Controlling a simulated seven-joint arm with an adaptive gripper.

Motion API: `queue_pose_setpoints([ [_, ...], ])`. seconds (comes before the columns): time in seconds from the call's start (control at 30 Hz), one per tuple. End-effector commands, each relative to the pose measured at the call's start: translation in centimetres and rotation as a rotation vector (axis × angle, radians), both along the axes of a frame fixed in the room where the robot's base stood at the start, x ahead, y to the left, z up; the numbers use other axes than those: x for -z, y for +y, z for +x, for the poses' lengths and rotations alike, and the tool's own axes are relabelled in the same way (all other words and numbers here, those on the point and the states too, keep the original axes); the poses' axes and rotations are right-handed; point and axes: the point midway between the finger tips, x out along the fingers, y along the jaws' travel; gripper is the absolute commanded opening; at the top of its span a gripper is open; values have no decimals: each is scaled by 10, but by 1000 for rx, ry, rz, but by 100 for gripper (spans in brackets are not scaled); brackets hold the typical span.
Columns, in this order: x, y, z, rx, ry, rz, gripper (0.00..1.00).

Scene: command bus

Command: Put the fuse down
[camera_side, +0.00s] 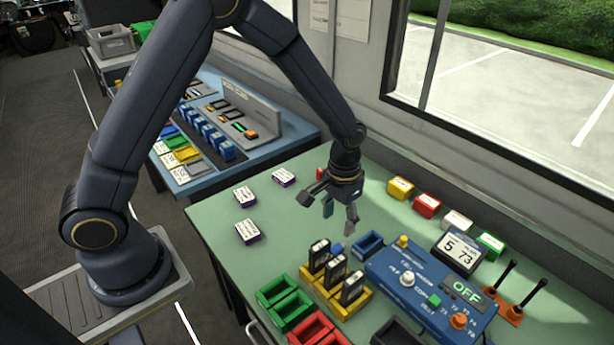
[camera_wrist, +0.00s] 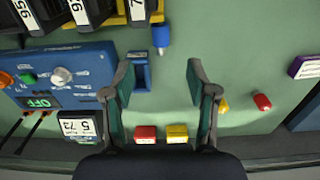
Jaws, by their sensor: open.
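My gripper (camera_side: 339,214) is above the green table, pointing down. In the wrist view its two fingers (camera_wrist: 160,72) are wide apart, with only bare table and part of a small blue tray (camera_wrist: 140,72) between them. Three small cylinders that look like fuses lie on the table: a blue one (camera_wrist: 161,38) beyond the fingertips, a yellow one (camera_wrist: 223,105) partly behind the right finger, and a red one (camera_wrist: 262,102) farther right. The red one also shows beside my gripper in the side view (camera_side: 320,174). I cannot tell which is the task's fuse.
A blue control panel (camera_side: 390,262) reading OFF is right of my gripper. Black radios stand in a yellow rack (camera_side: 362,297) in front. Coloured boxes (camera_side: 426,205) line the window side. Purple-and-white blocks (camera_side: 247,232) lie left, with free table (camera_side: 222,215) around them.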

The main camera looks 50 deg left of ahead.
Motion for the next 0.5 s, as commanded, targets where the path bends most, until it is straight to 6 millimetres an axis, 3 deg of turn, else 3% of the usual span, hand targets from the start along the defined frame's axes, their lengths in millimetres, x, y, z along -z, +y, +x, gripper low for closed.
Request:
queue_pose_setpoints([
  [0.03, 13, 0, -1, 0, 5, 1, 58],
  [0.2, 43, 0, 0, 0, 2, 1, 58],
  [0.5, 72, 1, 1, -1, 3, 1, 58],
])
